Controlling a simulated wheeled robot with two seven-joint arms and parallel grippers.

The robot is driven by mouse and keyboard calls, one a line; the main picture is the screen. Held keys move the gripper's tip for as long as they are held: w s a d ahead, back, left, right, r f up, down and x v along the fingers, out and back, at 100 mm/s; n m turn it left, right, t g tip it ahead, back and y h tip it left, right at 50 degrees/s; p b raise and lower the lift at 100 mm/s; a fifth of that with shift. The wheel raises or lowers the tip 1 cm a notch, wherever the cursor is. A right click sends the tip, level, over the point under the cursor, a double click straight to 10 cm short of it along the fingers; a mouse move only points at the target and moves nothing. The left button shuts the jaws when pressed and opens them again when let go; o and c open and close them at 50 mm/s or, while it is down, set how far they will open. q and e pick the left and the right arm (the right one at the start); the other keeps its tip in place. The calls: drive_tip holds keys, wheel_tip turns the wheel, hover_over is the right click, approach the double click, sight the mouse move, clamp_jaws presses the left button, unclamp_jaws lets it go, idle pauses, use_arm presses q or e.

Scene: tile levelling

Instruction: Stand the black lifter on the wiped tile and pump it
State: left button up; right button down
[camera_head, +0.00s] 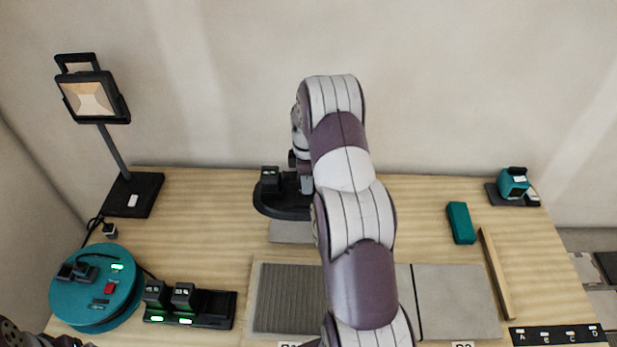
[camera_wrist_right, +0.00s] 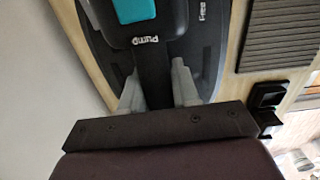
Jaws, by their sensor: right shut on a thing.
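The black lifter (camera_head: 278,207) is at the back middle of the table, at the rear edge of a grey tile (camera_head: 290,232). I cannot tell whether it rests on that tile or is just above it. My right gripper (camera_head: 300,178) comes down on it from above, partly hidden by my arm. In the right wrist view the right gripper (camera_wrist_right: 158,92) is shut on the lifter's black handle (camera_wrist_right: 153,70), below the word "Pump". A teal part (camera_wrist_right: 133,10) and the word "Free" show on the lifter.
A dark ribbed bed (camera_head: 288,300) and a pale tile (camera_head: 455,300) lie in front, partly behind my arm. A teal block (camera_head: 461,223), a wooden strip (camera_head: 497,275) and a teal tool (camera_head: 513,183) are right. A lamp (camera_head: 95,100), teal disc (camera_head: 90,300) and charger (camera_head: 215,310) are left.

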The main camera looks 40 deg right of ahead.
drive_tip(key=shift+w, duration=0.25)
drive_tip(key=shift+s+d+f+b, duration=0.2)
drive_tip(key=shift+s+f+b, duration=0.05)
drive_tip(key=shift+f+b, duration=0.45)
wheel_tip(320, 180, down, 4)
drive_tip(key=b, duration=0.2)
drive_tip(key=shift+w+a+r+b, duration=0.1)
drive_tip(key=shift+w+b, duration=0.05)
drive_tip(key=shift+b, duration=0.25)
drive_tip(key=shift+f+b, duration=0.35)
drive_tip(key=shift+f, duration=0.2)
drive_tip(key=shift+f, duration=0.7)
idle(0.4)
drive_tip(key=c, duration=0.8)
unclamp_jaws()
drive_tip(key=shift+o, duration=0.2)
